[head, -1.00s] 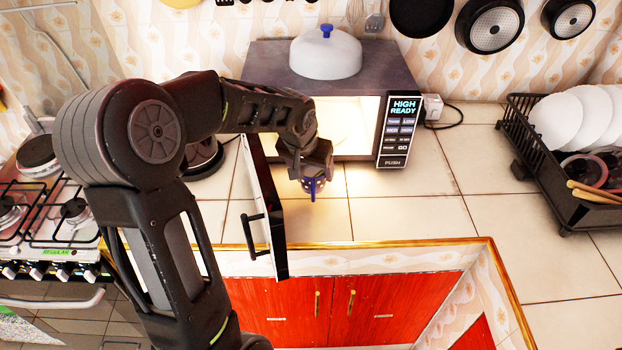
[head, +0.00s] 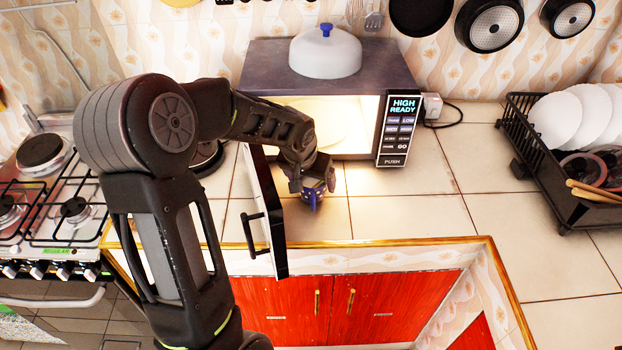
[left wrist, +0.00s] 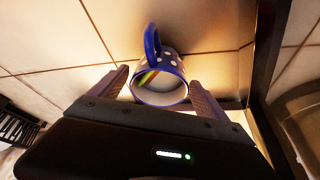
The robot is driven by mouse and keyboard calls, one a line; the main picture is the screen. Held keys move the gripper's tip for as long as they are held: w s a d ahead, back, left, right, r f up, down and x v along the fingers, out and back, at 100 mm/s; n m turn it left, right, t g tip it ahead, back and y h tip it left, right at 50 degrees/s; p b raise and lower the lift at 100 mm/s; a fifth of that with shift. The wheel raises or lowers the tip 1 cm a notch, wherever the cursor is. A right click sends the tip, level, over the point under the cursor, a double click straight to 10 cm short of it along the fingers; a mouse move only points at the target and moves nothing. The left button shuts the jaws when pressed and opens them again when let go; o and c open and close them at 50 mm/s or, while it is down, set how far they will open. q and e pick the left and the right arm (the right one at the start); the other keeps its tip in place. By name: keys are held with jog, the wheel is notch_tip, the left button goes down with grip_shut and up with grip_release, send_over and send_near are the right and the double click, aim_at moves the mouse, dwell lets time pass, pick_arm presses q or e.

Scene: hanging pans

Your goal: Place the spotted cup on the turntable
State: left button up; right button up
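The spotted cup (head: 313,196) is blue with white spots, in front of the open microwave, with its handle toward me. In the left wrist view the cup (left wrist: 160,84) shows its pale inside and blue handle, between the two fingers. My left gripper (head: 314,186) is shut on the cup's sides and partly covers it in the head view. I cannot tell whether the cup's base touches the counter. The turntable (head: 340,120) is a pale disc in the lit microwave, partly hidden by my left arm. My right gripper is not in view.
The microwave door (head: 267,215) stands open toward me, just left of the cup. A domed lid (head: 326,56) sits on the microwave (head: 392,72). A dish rack (head: 560,185) with plates stands at the right, a stove (head: 50,205) at the left. The counter (head: 415,210) right of the cup is clear.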

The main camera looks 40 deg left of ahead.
pick_arm(q)
jog(key=shift+o, duration=0.5)
jog(key=shift+r, duration=0.45)
jog(key=v, duration=1.1)
jog(key=shift+r+b, duration=0.2)
jog(key=shift+b, duration=0.25)
jog(key=shift+s, duration=0.15)
jog(key=shift+c, duration=0.2)
